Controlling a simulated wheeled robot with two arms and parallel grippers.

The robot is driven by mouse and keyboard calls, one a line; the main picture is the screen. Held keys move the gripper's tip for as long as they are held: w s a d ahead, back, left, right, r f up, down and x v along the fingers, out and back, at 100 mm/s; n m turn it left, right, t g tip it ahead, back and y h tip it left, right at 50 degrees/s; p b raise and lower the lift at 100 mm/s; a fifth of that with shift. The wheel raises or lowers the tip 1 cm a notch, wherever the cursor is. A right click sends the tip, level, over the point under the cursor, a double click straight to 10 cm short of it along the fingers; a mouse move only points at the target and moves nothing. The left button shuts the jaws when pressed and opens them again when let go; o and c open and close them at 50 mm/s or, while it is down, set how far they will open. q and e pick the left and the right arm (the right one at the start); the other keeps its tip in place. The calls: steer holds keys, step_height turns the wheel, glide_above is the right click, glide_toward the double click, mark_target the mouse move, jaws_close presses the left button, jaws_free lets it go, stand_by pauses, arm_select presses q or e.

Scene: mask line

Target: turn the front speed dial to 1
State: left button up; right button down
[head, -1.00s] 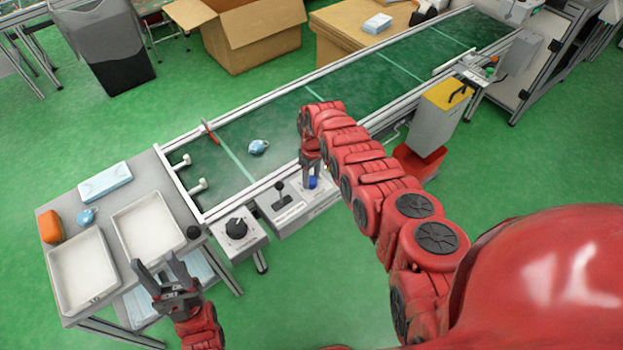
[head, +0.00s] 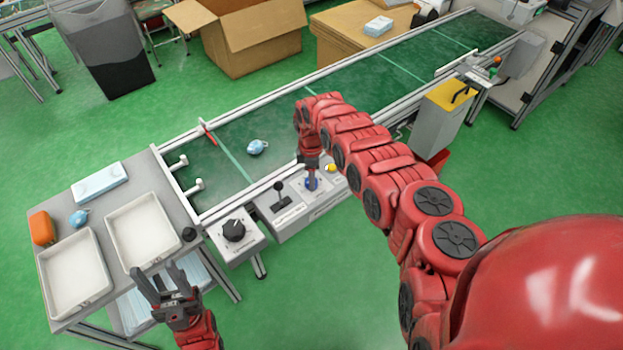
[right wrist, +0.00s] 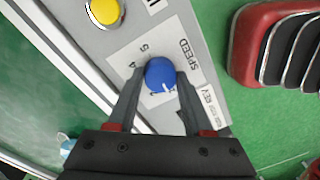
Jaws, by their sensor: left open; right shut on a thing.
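The blue speed dial (right wrist: 160,73) sits on a white plate marked SPEED, with the numbers 4 and 5 readable, in the right wrist view. Its white pointer mark is on the side toward my gripper; the number it points at is hard to read. In the head view the dial (head: 311,184) is mostly hidden by my right gripper. My right gripper (right wrist: 157,82) is shut on the dial, one finger on each side; it also shows in the head view (head: 311,180). My left gripper (head: 165,280) is open and empty, beside the grey table's front.
A yellow button (right wrist: 104,11) is beside the dial. A black lever (head: 279,195) and a large black dial (head: 234,230) stand left along the conveyor's front. A blue mask (head: 257,147) lies on the belt (head: 290,115). White trays (head: 75,274) sit on the table.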

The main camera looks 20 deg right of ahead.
stand_by(0.5)
steer(key=shift+c, duration=1.6)
jaws_free()
step_height(320, 180, up, 17)
steer(key=shift+w+r, duration=0.2)
steer(key=shift+w, duration=0.25)
steer(key=shift+d, duration=0.1)
